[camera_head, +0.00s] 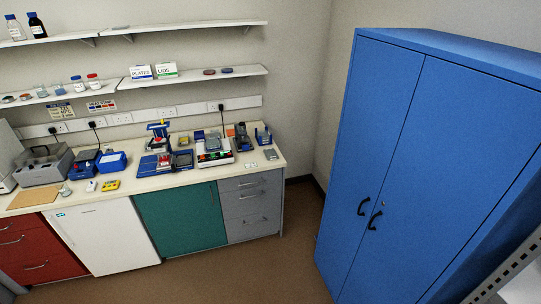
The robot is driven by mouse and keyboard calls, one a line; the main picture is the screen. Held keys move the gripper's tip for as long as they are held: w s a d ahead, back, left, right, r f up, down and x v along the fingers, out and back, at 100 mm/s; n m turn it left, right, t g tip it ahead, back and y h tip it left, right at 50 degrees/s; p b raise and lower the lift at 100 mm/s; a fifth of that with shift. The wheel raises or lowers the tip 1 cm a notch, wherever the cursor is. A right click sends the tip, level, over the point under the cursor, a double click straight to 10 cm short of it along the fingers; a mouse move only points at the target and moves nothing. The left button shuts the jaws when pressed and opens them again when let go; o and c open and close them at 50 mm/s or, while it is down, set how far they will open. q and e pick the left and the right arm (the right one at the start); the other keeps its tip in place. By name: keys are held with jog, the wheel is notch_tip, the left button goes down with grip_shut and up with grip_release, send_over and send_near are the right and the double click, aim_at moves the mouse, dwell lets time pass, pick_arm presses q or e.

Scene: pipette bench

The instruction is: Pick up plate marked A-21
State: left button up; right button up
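No marking A-21 can be read anywhere in the head view, so I cannot tell which item is the plate. The bench (136,190) along the left wall carries several small lab items too small to identify. A blue stand (158,129) rises near its middle, and a white device (214,157) with coloured parts sits right of it. A white box labelled PLATES (141,72) stands on the lower wall shelf beside a box labelled LIDS (166,71). Neither of my grippers is in view.
A tall blue cupboard (397,150) with shut doors fills the right side. Two wall shelves hang above the bench, holding bottles and jars. A blue bin (112,161) and a grey case (44,166) sit on the bench's left. The brown floor (240,272) between bench and cupboard is clear.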

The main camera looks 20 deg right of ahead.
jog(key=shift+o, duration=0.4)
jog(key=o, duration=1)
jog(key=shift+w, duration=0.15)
